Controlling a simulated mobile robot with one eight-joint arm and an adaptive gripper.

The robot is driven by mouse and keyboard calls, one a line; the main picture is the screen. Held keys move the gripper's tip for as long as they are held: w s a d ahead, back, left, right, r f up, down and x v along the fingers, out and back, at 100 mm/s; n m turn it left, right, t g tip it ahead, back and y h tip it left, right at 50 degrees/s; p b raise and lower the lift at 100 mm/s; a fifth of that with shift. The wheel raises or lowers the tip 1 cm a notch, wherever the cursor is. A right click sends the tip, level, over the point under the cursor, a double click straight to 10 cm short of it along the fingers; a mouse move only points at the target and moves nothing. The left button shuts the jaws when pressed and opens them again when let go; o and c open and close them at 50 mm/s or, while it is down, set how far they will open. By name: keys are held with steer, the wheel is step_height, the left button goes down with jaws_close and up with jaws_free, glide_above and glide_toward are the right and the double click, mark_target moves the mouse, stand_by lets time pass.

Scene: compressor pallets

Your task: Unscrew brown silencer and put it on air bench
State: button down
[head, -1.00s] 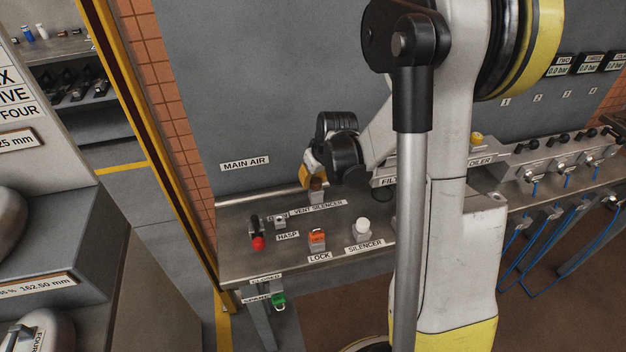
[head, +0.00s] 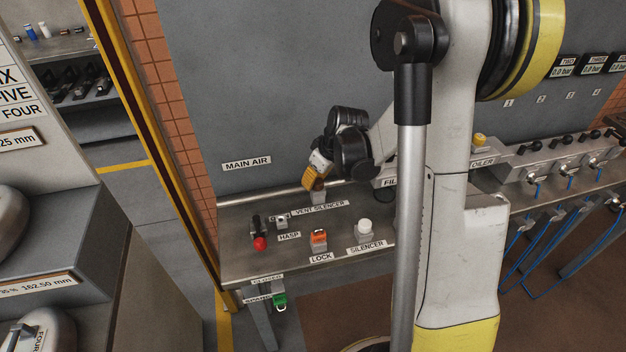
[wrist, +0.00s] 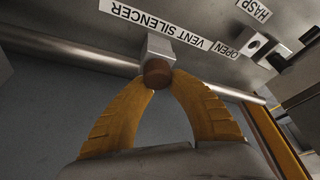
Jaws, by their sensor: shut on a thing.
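The brown silencer (wrist: 157,71) sits at the end of a grey block (wrist: 157,45) beside the "VENT SILENCER" label in the wrist view. My gripper (wrist: 158,84) has its two yellow fingers closed on the silencer, one from each side. In the head view the silencer (head: 319,185) shows at the tips of my gripper (head: 317,187), on its block on the air bench (head: 290,265). Whether its thread is still engaged cannot be seen.
On the bench stand a red-knobbed valve (head: 260,242), an orange lock (head: 319,238) and a white silencer (head: 365,226) on a block. Bare bench top lies between these pieces.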

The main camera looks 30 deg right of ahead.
steer(key=shift+s, duration=0.25)
steer(key=c, duration=1.5)
jaws_free()
steer(key=shift+o, duration=1.4)
steer(key=shift+s, duration=0.1)
steer(key=o, duration=0.6)
steer(key=shift+r, duration=0.1)
